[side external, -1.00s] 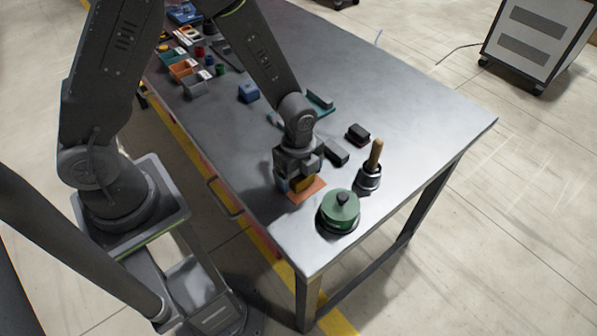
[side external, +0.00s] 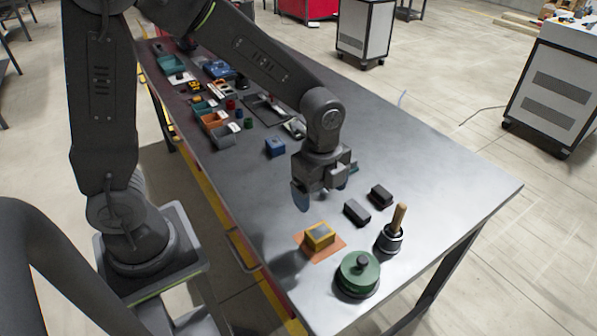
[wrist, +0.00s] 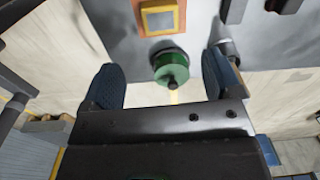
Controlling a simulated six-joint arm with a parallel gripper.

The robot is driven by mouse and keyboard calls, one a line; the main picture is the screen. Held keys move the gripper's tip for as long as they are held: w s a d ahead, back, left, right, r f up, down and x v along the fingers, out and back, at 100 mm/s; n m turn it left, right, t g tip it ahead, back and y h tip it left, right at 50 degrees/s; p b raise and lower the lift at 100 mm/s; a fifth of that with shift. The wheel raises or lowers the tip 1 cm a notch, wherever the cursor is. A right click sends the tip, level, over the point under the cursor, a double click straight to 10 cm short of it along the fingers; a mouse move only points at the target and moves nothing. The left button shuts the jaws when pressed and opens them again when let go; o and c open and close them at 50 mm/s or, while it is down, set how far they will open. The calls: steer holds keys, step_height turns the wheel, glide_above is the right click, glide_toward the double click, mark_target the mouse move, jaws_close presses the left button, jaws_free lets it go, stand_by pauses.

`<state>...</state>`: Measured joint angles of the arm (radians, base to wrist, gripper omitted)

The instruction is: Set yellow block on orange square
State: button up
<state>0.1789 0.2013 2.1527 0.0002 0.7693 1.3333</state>
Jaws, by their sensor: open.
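The yellow block (side external: 319,235) has a grey patch on top and rests on the orange square (side external: 336,245) near the table's front edge. The square's orange border shows around it. In the wrist view the yellow block (wrist: 160,19) lies on the orange square (wrist: 140,30) at the top. My gripper (side external: 316,200) is above and behind the block in the side view, apart from it. Its blue-padded fingers (wrist: 163,88) are spread wide in the wrist view, with nothing held between them.
A green round lidded item (side external: 358,274) stands right of the square, near the table corner. A wooden-handled tool in a dark holder (side external: 391,237) and two dark blocks (side external: 357,211) are close by. A blue block (side external: 275,147) and several small bins (side external: 222,136) lie farther back.

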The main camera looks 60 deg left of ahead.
steer(key=s+a+r+n+t, duration=0.2)
steer(key=s+a+r+n, duration=0.1)
steer(key=s+r+n, duration=0.3)
steer(key=s+a+r+n+t, duration=0.3)
steer(key=s+r+n, duration=0.3)
steer(key=n, duration=0.5)
steer(key=shift+s+r, duration=0.2)
steer(key=shift+r, duration=0.9)
